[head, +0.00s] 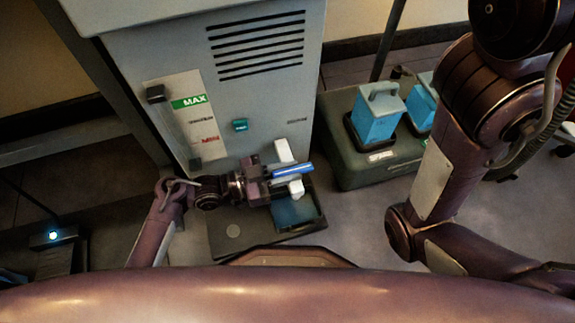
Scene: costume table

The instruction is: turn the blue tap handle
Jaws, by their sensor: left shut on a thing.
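The blue tap handle (300,170) is a short bar at the front of the grey cabinet, pointing to the right. My left gripper (289,175) reaches it from the left and is shut on it, with pale parts showing above and below the bar. The gripper body hides the left end of the handle and whatever it is mounted on. A dark tray with a blue inside (296,211) lies just below the handle. My right arm shows at the right, but its gripper is out of view.
A green crate (355,172) with blue containers (376,115) stands to the right. Floor shows between the tray and my right arm.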

